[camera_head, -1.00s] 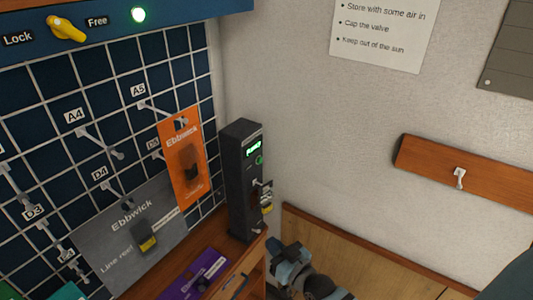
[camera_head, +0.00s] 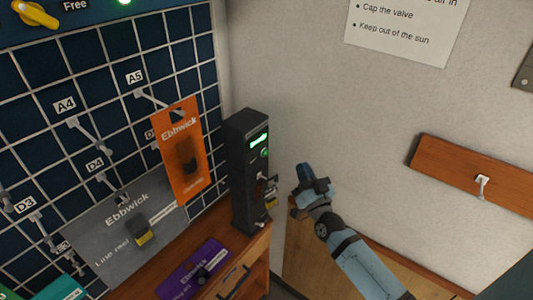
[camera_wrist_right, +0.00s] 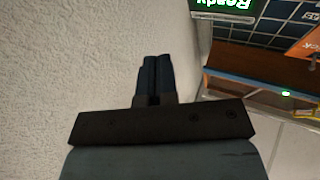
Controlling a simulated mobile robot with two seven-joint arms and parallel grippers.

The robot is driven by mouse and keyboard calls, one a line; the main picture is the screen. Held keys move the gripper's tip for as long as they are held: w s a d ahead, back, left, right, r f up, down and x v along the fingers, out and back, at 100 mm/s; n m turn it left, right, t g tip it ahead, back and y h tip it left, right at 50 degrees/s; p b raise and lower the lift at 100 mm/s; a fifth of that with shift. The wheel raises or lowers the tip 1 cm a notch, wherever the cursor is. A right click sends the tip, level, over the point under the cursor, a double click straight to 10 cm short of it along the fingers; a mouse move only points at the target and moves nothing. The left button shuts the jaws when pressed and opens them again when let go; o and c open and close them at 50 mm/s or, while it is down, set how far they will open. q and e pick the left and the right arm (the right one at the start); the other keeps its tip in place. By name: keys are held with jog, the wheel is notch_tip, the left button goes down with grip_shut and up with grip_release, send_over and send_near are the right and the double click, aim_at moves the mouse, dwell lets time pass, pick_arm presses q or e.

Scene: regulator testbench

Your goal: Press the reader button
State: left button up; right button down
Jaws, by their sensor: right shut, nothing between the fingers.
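The reader is a tall dark box (camera_head: 243,180) standing on the wooden ledge in the head view. It has a lit green display (camera_head: 259,140) with a small round green button (camera_head: 264,154) below it. My right gripper (camera_head: 303,171) is shut and empty, to the right of the reader and apart from it, about level with its middle. In the right wrist view its closed dark fingers (camera_wrist_right: 156,78) stand against the wall. My left gripper is not in view.
A small tag-like item (camera_head: 270,191) hangs on the reader's front. An orange card (camera_head: 182,165) and a grey card (camera_head: 120,235) hang on the grid at left. A purple card (camera_head: 196,270) lies on the ledge. A wooden hook board (camera_head: 450,165) is on the right wall.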

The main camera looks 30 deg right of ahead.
aim_at(265, 153)
jog(key=w+a, duration=0.1)
jog(key=w, duration=0.1)
jog(key=w+a+b, duration=0.1)
jog(key=w, duration=0.2)
jog(key=w+a, duration=0.1)
jog(key=w, duration=0.2)
jog(key=shift+w+a, duration=0.1)
jog(key=shift+a, duration=0.1)
dwell(0.3)
dwell(0.9)
jog(key=shift+w, duration=0.1)
dwell(0.7)
